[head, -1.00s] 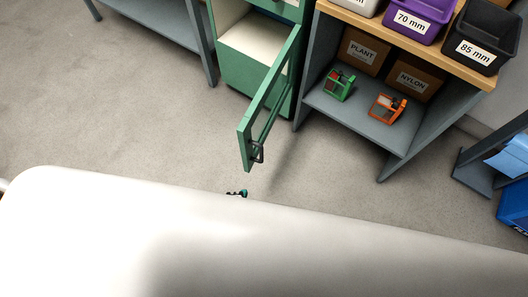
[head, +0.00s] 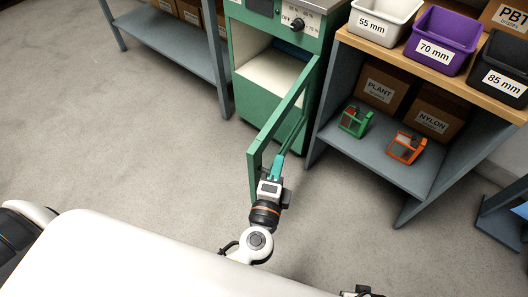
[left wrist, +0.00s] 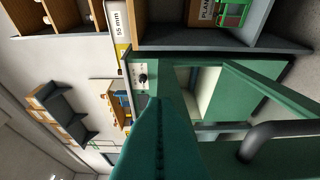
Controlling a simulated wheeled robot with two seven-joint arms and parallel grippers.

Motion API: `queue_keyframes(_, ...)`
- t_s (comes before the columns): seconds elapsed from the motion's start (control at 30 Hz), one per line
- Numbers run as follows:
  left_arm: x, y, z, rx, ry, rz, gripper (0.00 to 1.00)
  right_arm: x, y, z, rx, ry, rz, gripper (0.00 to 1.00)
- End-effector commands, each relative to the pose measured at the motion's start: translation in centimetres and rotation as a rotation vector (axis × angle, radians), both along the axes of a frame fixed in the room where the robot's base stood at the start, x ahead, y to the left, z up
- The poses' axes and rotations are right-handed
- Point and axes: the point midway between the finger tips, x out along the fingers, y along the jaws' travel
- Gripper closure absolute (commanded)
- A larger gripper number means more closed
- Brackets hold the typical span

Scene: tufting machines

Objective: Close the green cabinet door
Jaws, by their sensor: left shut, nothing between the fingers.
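The green cabinet (head: 262,105) stands at the top middle of the head view, its pale inside showing. Its green framed door (head: 253,176) is swung wide open towards me, hinged on the cabinet's right side. My left gripper (head: 280,160) has teal fingers, is shut and empty, and is at the door's free end, on its right, outer side. Whether it touches the door I cannot tell. In the left wrist view the teal fingers (left wrist: 157,140) fill the lower middle, with the door (left wrist: 262,92) and its dark handle (left wrist: 268,136) close on the right.
A grey shelf unit (head: 385,165) with a wooden top stands close to the right of the cabinet, holding bins, cartons, and a green and an orange device. A grey bench (head: 170,45) stands to the left. The floor (head: 120,150) in front is clear.

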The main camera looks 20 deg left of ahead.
Motion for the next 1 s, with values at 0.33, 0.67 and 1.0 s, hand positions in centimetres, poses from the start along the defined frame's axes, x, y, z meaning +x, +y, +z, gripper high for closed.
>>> queue_keyframes(0.33, 1.6, 3.7, 0.0, 0.001, 0.001, 0.000, 1.00, -1.6, -0.2, -2.8, -0.001, 0.018, 0.004, 0.45)
queue_keyframes(0.67, 1.6, 4.1, -0.1, -0.001, 0.001, 0.000, 1.00, -1.8, -0.2, -3.1, -0.002, 0.018, 0.004, 0.45)
queue_keyframes(1.0, 1.7, 4.8, -0.1, 0.000, 0.000, -0.014, 1.00, -1.6, -0.2, -3.0, -0.002, 0.018, 0.004, 0.45)
